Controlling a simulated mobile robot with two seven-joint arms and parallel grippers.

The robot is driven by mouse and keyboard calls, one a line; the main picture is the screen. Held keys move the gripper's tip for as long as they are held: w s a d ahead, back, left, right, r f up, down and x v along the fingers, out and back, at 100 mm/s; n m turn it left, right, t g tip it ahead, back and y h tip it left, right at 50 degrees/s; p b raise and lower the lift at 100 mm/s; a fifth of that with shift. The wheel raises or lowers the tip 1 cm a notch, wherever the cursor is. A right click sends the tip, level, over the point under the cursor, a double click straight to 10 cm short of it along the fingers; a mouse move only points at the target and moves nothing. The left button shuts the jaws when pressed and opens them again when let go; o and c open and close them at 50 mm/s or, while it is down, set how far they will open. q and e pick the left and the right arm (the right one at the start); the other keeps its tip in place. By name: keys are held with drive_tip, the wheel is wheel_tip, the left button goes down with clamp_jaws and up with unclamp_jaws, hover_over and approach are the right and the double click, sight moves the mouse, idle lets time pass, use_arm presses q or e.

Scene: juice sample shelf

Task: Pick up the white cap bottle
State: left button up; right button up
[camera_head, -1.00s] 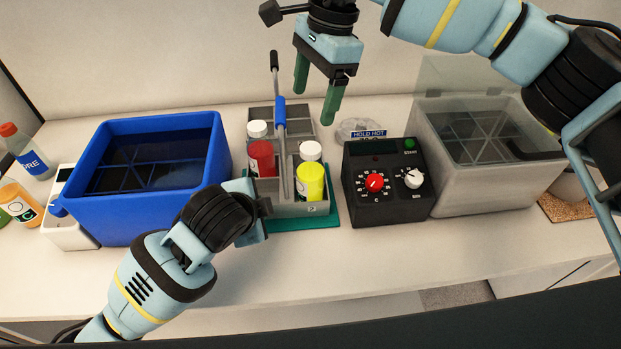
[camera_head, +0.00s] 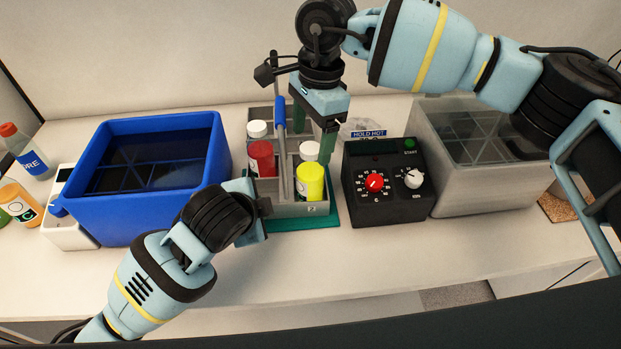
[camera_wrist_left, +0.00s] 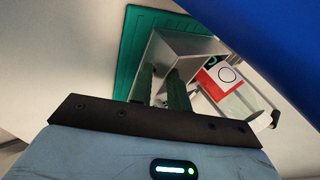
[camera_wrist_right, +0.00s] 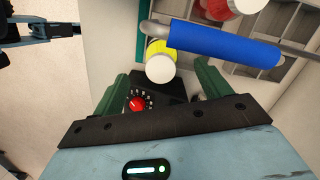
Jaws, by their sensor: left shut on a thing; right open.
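The yellow bottle (camera_head: 310,181) with a white cap (camera_head: 309,151) stands upright in the front right compartment of the grey carrier (camera_head: 290,211). A red bottle (camera_head: 262,160), also white-capped, stands in the left side of the carrier. My right gripper (camera_head: 314,132) is open and empty, pointing down just above and behind the yellow bottle. In the right wrist view the white cap (camera_wrist_right: 161,68) shows between the spread fingers, apart from them. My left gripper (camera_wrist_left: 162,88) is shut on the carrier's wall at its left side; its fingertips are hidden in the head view.
The carrier's upright handle has a blue grip (camera_wrist_right: 225,43), close to the right gripper. A blue tub (camera_head: 217,165) stands left, a black control box (camera_head: 385,205) right, then a grey bath (camera_head: 490,195). A teal mat (camera_head: 325,220) lies under the carrier.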

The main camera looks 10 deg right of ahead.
sight(312, 149)
use_arm(q)
drive_tip(key=shift+s+f, duration=0.15)
drive_tip(key=shift+f, duration=0.25)
use_arm(e)
drive_tip(key=shift+s+a+f, duration=0.1)
drive_tip(key=shift+f, duration=2.6)
clamp_jaws()
drive_tip(key=shift+r, duration=0.15)
wheel_tip(312, 149, up, 28)
drive_tip(key=shift+r, duration=1.4)
use_arm(q)
drive_tip(key=o, duration=0.8)
drive_tip(key=shift+o, duration=0.4)
drive_tip(key=shift+r, duration=0.25)
